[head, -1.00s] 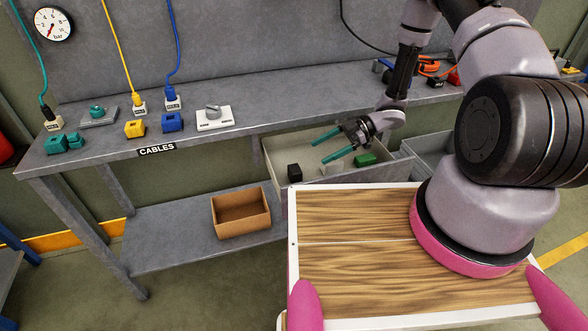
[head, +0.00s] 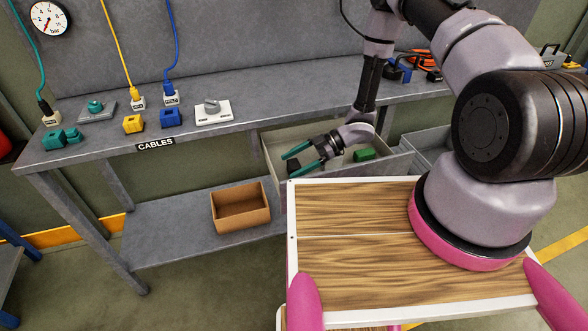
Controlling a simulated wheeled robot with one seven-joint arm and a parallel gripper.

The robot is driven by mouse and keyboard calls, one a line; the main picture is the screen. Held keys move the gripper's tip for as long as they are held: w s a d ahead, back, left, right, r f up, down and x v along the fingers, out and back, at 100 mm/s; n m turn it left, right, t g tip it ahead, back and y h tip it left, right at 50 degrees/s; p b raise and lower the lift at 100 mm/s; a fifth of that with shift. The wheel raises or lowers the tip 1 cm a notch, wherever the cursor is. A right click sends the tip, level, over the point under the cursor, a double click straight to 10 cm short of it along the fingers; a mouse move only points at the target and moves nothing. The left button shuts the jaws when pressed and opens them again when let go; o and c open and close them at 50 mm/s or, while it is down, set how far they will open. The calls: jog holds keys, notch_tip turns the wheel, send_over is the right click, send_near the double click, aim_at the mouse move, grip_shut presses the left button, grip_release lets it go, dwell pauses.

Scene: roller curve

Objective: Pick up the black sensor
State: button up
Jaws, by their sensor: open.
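The black sensor (head: 293,165) is a small dark block near the left end of the open drawer (head: 270,152) under the bench. My gripper (head: 295,162) is inside the drawer area with its teal-tipped fingers spread. The fingers point left, and their tips are at the sensor, one on its far side and one on its near side in the picture. The near finger hides part of the sensor. I cannot tell whether the fingers touch it.
A green block (head: 364,155) lies in the drawer right of my gripper. The drawer walls rise around it, with the bench edge behind. A cardboard box (head: 240,207) sits on the lower shelf. My wooden-topped base is in front of the drawer.

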jog(key=c, duration=1.5)
jog(key=shift+o, duration=0.2)
jog(key=shift+r, duration=0.15)
